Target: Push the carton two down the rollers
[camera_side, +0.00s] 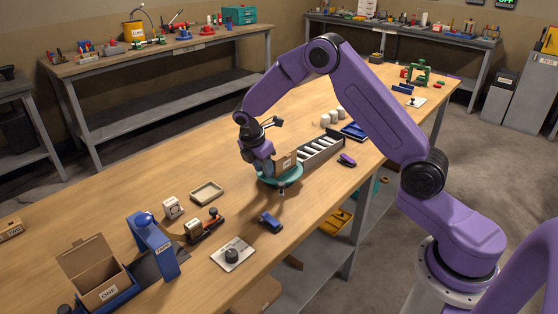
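A small brown carton (287,161) stands on a round teal turntable (287,180), at the near end of the roller track (322,147). Its label is too small to read, so I cannot tell whether it is carton two. The track has pale rollers between dark rails and runs away to the upper right. My gripper (264,168) points down over the turntable, just left of the carton, and partly hides it. I cannot tell whether it touches the carton or whether its fingers are open or shut.
An open carton marked ONE (97,278) stands at the front left, next to a blue device (153,245). Another carton (10,229) lies at the left edge. A purple-and-dark tool (347,160) lies right of the track, white cylinders (333,117) behind it. The left-middle tabletop is largely clear.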

